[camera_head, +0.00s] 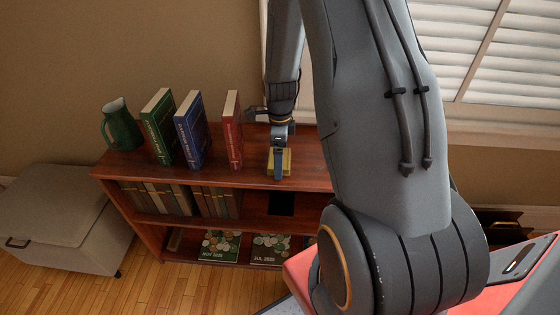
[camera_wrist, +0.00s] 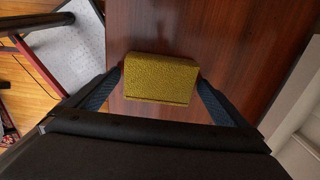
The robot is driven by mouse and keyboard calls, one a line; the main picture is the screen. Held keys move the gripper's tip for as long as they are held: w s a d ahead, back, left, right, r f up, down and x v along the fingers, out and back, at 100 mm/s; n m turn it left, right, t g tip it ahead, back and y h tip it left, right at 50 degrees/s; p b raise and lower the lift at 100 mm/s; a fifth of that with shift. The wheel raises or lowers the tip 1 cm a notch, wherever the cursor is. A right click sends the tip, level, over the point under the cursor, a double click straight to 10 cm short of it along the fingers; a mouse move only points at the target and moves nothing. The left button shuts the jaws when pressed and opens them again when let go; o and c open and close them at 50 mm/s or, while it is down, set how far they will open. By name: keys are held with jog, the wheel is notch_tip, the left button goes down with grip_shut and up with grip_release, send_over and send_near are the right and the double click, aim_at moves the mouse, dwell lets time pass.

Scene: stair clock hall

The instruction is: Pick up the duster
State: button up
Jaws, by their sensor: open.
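The duster looks like a yellow textured block (camera_wrist: 160,80) on the reddish-brown top of the bookcase. In the wrist view it sits between the two fingers of my gripper (camera_wrist: 160,92), one at each side of it. I cannot tell whether the fingers touch it. In the head view my gripper (camera_head: 279,165) points down over the yellow block (camera_head: 287,163), which is partly hidden behind it.
On the bookcase top (camera_head: 128,168), a red book (camera_head: 232,132), a blue book (camera_head: 192,130), a green book (camera_head: 159,127) and a green jug (camera_head: 121,127) stand to the left. A grey storage box (camera_head: 55,215) stands left of the bookcase. A window with blinds (camera_head: 510,60) is at right.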

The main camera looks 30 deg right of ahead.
jog(key=c, duration=1)
jog(key=shift+r, duration=0.1)
notch_tip(320, 180, up, 10)
jog(key=shift+f+b, duration=0.1)
jog(key=shift+b, duration=0.8)
